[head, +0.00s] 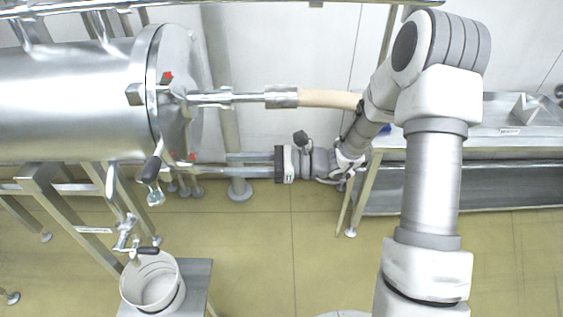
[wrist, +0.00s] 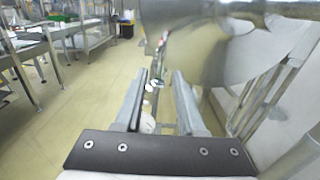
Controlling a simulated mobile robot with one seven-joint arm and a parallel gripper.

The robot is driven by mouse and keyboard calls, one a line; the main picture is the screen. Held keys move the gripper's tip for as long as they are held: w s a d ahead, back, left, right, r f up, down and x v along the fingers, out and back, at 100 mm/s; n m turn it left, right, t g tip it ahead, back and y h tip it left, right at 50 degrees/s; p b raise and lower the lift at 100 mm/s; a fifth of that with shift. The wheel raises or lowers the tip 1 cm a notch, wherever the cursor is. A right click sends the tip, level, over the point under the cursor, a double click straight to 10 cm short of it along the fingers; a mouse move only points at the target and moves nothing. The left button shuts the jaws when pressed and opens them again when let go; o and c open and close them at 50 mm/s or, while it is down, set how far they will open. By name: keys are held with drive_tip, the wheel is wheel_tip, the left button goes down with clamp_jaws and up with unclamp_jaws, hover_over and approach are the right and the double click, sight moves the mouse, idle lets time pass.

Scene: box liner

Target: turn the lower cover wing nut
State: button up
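The round steel cover (head: 178,110) closes the right end of a large horizontal cylinder; its blurred, shiny metal also fills the upper right of the wrist view (wrist: 220,60). A small red mark (head: 192,157) shows at the cover's lower edge, where the lower wing nut appears to be; the nut's shape is too small to make out. My gripper (head: 197,166) points left, its long fingers reaching close to that lower edge. In the wrist view the two fingers (wrist: 160,78) stand apart, with nothing clearly held between them. I cannot tell whether they touch the nut.
A steel pipe with a pale hose (head: 325,98) runs rightward from the cover above my gripper. A black-handled valve (head: 152,170) hangs below the cylinder. A white bucket (head: 152,283) stands on a stool below. A steel table (head: 500,130) is on the right. Open floor lies below.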

drive_tip(key=d, duration=1)
drive_tip(key=shift+s, duration=0.4)
drive_tip(key=s+r+n+g+h+p, duration=0.1)
drive_tip(key=s+r+n+g+h, duration=0.15)
drive_tip(key=s+n+h, duration=0.3)
drive_tip(key=s+r+n+g+h+p, duration=0.1)
drive_tip(key=s+r+n+h, duration=0.3)
drive_tip(key=s, duration=0.2)
drive_tip(key=s+d+r+n+t+h+p, duration=0.1)
drive_tip(key=s+d+r+n+t+h, duration=0.5)
drive_tip(key=d+r+n+t+h, duration=0.2)
drive_tip(key=shift+s+d+r+n, duration=0.35)
drive_tip(key=shift+r+n, duration=0.2)
drive_tip(key=shift+r, duration=0.3)
drive_tip(key=shift+h, duration=0.25)
